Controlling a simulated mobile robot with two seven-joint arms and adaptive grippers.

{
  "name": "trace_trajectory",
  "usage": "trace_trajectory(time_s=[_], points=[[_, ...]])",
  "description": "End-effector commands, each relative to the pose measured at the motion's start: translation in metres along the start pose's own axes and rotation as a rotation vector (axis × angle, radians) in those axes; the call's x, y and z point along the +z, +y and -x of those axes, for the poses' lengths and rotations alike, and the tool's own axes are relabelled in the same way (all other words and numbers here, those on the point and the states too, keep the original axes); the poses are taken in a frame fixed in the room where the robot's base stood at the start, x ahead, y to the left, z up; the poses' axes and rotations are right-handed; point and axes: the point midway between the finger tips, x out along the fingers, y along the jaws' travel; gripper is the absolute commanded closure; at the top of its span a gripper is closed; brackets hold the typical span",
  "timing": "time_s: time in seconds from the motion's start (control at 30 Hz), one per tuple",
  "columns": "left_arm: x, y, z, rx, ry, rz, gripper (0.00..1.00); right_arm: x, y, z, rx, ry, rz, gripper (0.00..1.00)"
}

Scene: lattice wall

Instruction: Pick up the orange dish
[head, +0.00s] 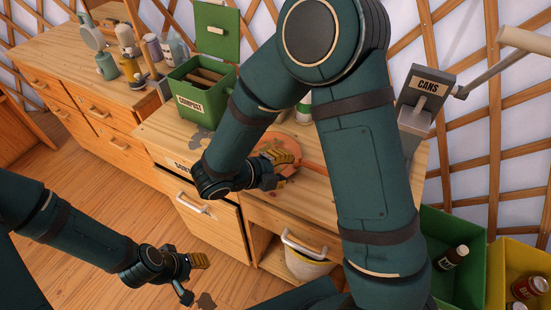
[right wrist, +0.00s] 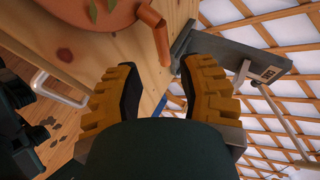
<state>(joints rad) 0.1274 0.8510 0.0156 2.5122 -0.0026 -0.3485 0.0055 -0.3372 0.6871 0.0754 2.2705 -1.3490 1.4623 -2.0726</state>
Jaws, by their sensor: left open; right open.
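The orange dish (head: 281,146) lies on the wooden counter in the head view, partly hidden by my right arm and gripper. In the right wrist view the orange dish (right wrist: 85,14) shows at the top left, with green leaf shapes and a stubby handle (right wrist: 152,28) pointing toward the fingers. My right gripper (head: 278,178) is at the near side of the dish; its yellow ribbed fingers (right wrist: 163,82) are apart with nothing between them. My left gripper (head: 196,268) is open and empty, low over the floor in front of the cabinets.
A green compost box (head: 200,104) stands on the counter left of the dish. A grey can crusher (head: 424,105) stands at the right end. Green (head: 446,225) and yellow (head: 517,262) bins sit lower right.

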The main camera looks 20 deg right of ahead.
Motion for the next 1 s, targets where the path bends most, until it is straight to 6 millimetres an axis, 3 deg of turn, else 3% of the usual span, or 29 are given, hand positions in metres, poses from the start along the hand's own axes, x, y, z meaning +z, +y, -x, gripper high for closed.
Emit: trace_trajectory(time_s=[0.2,0.47,0.8,1.0], points=[[-0.001,-0.004,-0.011,0.000,0.005,-0.001,0.54,-0.001,0.002,-0.042,0.002,0.005,-0.003,0.61],[-0.002,-0.005,-0.014,0.000,0.007,-0.001,0.54,0.000,0.001,-0.060,0.003,0.002,-0.002,0.61],[-0.004,-0.011,-0.029,-0.001,0.015,-0.002,0.54,0.002,0.000,-0.104,0.003,0.004,-0.003,0.61],[-0.004,-0.011,-0.030,-0.001,0.016,-0.002,0.54,0.001,-0.001,-0.109,0.003,0.002,-0.002,0.61]])
